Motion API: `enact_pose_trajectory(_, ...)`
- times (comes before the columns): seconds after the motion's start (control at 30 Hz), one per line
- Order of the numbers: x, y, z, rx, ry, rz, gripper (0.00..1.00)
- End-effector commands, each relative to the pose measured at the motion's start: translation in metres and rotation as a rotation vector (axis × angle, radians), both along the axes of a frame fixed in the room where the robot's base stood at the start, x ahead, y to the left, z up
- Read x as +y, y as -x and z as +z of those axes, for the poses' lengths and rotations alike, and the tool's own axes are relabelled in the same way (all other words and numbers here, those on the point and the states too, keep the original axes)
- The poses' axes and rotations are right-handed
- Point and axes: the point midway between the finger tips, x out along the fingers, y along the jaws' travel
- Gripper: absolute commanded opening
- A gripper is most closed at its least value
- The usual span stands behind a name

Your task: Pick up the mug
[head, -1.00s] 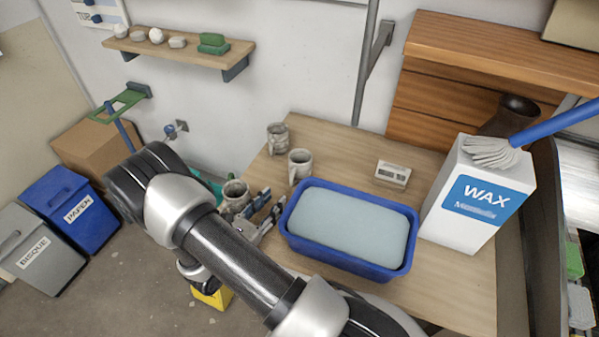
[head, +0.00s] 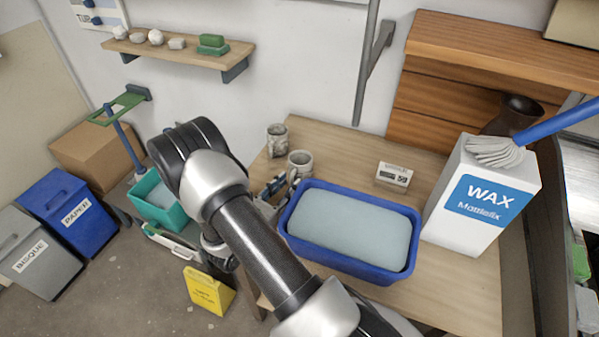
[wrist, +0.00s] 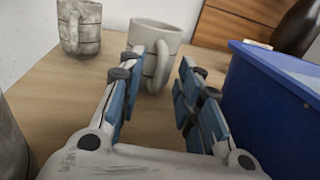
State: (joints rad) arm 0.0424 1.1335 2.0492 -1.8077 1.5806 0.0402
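Several similar grey mugs stand on the wooden table. One mug (wrist: 156,36) is straight ahead in the wrist view, its handle facing me between my fingertips. It also shows in the head view (head: 300,162), left of the blue tub. A second mug (wrist: 82,28) stands farther back on the left, also in the head view (head: 277,140). A grey rounded thing (wrist: 12,145), probably a third mug, is cut off at the left edge. My gripper (wrist: 160,62) is open and empty, just short of the middle mug. My arm partly hides it in the head view (head: 275,188).
A blue tub (head: 350,264) of pale liquid stands close on my gripper's right. A small timer (head: 394,175) and a white wax container (head: 474,200) with a blue-handled brush stand farther right. The table between the mugs is bare. A wall is behind.

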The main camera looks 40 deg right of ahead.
Motion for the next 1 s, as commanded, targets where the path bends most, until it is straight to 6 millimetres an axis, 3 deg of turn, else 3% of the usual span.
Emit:
enact_pose_trajectory(0.43,0.0003,0.0001,-0.0001,0.000,0.000,0.000,0.00)
enact_pose_trajectory(1.0,0.0003,-0.0001,0.0003,-0.001,0.001,0.000,0.00)
